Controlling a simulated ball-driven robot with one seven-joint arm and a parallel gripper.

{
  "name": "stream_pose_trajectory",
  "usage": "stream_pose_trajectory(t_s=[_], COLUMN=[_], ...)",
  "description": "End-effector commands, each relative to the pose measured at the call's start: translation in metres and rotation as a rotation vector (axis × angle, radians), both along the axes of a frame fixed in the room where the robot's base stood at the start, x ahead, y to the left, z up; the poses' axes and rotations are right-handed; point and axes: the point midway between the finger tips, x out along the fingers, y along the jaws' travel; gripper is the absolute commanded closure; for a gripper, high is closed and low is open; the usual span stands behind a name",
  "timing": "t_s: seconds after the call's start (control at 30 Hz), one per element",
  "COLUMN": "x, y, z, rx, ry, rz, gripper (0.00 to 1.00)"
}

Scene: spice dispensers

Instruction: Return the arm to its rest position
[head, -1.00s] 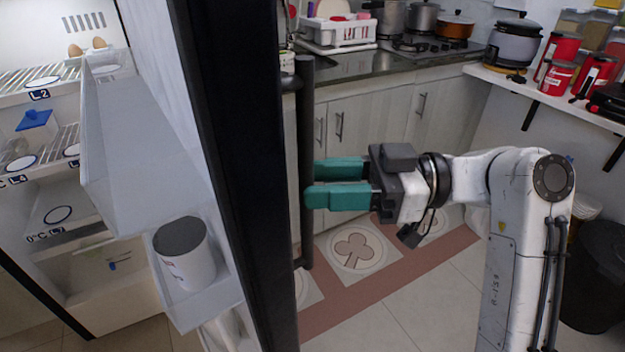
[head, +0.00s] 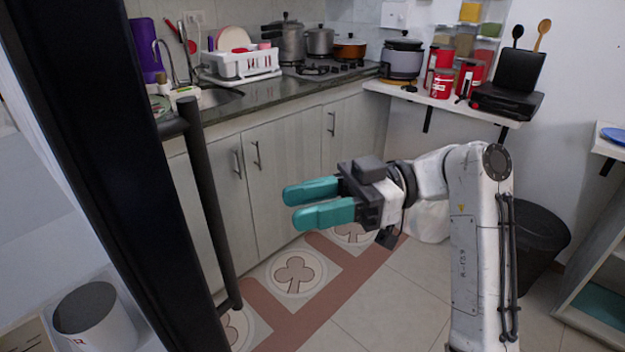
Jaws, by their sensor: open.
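My gripper (head: 288,206) has two teal fingers that point left, with a gap between them and nothing held. It hangs in the air at the middle of the head view, in front of the lower cabinets. My white arm (head: 470,240) stands to its right, bent at the elbow. The dark vertical handle (head: 207,205) of the open fridge door (head: 115,170) is left of the fingertips, with a visible gap between them.
The counter (head: 250,105) holds a dish rack (head: 240,65) and pots. A wall shelf (head: 440,103) with red cans and a cooker is behind my arm. A black bin (head: 540,240) stands at the right. A white container (head: 95,320) sits in the door. Tiled floor is clear.

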Motion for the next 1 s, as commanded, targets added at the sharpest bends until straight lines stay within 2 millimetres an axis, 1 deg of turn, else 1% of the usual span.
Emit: stream_pose_trajectory(t_s=[0.07, 0.17, 0.2, 0.27, 0.3, 0.33, 0.37, 0.4, 0.47, 0.5, 0.57, 0.6, 0.67, 0.7, 0.77, 0.8, 0.87, 0.9, 1.0], x=[0.001, 0.004, 0.003, 0.000, -0.003, -0.007, -0.012, -0.019, -0.032, -0.043, -0.061, -0.075, -0.098, -0.115, -0.140, -0.156, -0.178, -0.192, -0.224], y=[-0.002, -0.008, -0.013, -0.023, -0.031, -0.038, -0.045, -0.056, -0.074, -0.087, -0.108, -0.123, -0.146, -0.162, -0.185, -0.199, -0.218, -0.229, -0.255], z=[-0.024, -0.074, -0.100, -0.141, -0.167, -0.186, -0.205, -0.229, -0.264, -0.286, -0.315, -0.334, -0.357, -0.371, -0.386, -0.395, -0.403, -0.407, -0.411], rx=[-0.042, -0.147, -0.200, -0.289, -0.349, -0.394, -0.438, -0.498, -0.586, -0.645, -0.733, -0.791, -0.878, -0.935, -1.016, -1.065, -1.131, -1.170, -1.257], ry=[0.039, 0.126, 0.169, 0.244, 0.291, 0.328, 0.365, 0.413, 0.483, 0.529, 0.596, 0.639, 0.701, 0.739, 0.789, 0.818, 0.852, 0.871, 0.910], rz=[-0.042, -0.147, -0.202, -0.291, -0.352, -0.398, -0.444, -0.506, -0.600, -0.663, -0.759, -0.822, -0.921, -0.985, -1.081, -1.139, -1.219, -1.267, -1.378], gripper=[0.60, 0.60, 0.60, 0.60, 0.60, 0.60, 0.60, 0.60, 0.60, 0.60, 0.60, 0.60, 0.60, 0.60, 0.60, 0.60, 0.60, 0.60, 0.60])
